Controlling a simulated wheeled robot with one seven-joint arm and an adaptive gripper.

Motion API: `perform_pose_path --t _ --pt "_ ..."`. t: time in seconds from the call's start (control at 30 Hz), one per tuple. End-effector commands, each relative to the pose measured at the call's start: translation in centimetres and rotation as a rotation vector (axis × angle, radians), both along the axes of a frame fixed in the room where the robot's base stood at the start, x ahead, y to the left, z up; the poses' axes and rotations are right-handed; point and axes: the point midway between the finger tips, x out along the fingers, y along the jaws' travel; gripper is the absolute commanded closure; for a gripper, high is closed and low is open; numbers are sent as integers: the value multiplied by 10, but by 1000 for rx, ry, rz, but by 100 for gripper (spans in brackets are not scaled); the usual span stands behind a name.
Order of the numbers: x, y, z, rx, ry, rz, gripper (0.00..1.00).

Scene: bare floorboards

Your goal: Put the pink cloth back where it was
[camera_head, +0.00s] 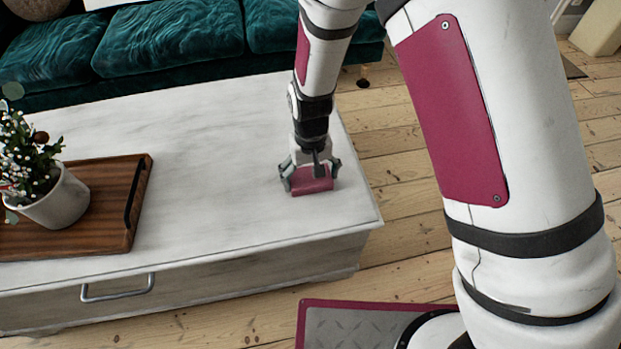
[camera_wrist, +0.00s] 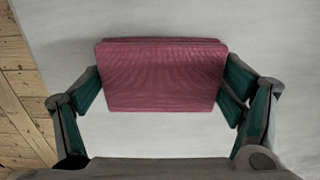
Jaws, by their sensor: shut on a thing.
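The pink cloth (camera_head: 312,182) is a small folded rectangle near the right end of the white coffee table (camera_head: 215,140). In the wrist view the cloth (camera_wrist: 162,75) lies flat across the middle, between the two fingers. My gripper (camera_head: 310,178) points down and is shut on the cloth, with a finger against each short side; it also shows in the wrist view (camera_wrist: 163,88). The cloth is at or just above the tabletop; I cannot tell whether it touches. Its far part is partly hidden by my gripper in the head view.
A wooden tray (camera_head: 127,232) with a white flower pot (camera_head: 58,203) stands on the table's left part. A green sofa (camera_head: 170,45) is behind the table. The tabletop between tray and cloth is clear. Bare floorboards (camera_head: 400,160) lie beyond the table's right edge.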

Motion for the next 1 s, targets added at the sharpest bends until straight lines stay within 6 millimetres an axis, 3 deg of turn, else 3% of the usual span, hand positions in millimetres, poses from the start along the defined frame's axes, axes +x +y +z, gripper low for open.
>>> perform_pose_path --t 0.37,0.4,0.43,0.83,1.0 --pt "0 0 -4 2 -2 1 48" --pt "0 0 -3 2 -2 1 4" --pt "0 0 -3 2 -2 1 0" --pt "0 0 -1 1 -2 1 0" --pt "1 1 19 2 -4 1 0"
